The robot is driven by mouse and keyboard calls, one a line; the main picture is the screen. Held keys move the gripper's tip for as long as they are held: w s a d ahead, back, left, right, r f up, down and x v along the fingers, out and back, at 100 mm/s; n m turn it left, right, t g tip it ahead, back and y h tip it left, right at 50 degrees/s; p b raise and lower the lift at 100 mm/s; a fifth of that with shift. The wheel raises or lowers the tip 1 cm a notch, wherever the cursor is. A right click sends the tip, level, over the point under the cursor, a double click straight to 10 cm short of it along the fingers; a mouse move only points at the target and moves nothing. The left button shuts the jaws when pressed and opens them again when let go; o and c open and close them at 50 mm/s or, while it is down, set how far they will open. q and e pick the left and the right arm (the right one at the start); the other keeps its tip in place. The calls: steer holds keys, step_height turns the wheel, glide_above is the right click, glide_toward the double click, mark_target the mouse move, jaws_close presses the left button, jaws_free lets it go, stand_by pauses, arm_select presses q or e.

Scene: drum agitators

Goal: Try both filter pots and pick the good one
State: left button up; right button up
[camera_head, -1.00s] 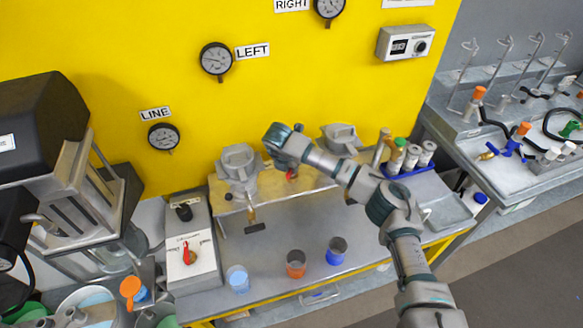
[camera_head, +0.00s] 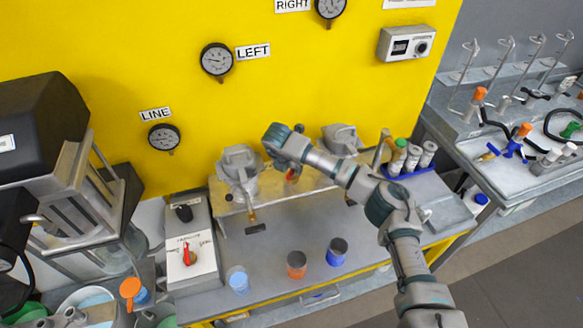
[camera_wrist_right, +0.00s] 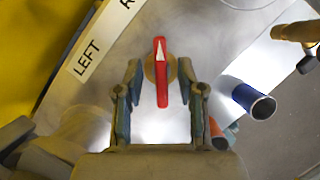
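Two grey metal filter pots stand at the back of the bench, the left pot (camera_head: 239,166) and the right pot (camera_head: 341,137). A brass tap (camera_head: 251,214) hangs below the left pot. My right gripper (camera_head: 290,172) is between the pots, partly hidden by its own arm. In the right wrist view its fingers (camera_wrist_right: 160,92) are open, one on each side of a red handle (camera_wrist_right: 162,95) with a white arrow. I see no clear contact. A "LEFT" label (camera_wrist_right: 87,58) is beside it. My left gripper is not seen.
A pale blue cup (camera_head: 238,279), an orange cup (camera_head: 297,264) and a blue cup (camera_head: 337,251) stand near the bench front. A control box with a red knob (camera_head: 189,255) is at left. Capped bottles (camera_head: 413,157) stand at right. Gauges (camera_head: 217,59) hang on the yellow wall.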

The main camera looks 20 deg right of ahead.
steer(key=v, duration=1.1)
steer(key=shift+a+r, duration=0.25)
steer(key=shift+r, duration=0.1)
steer(key=shift+s, duration=0.1)
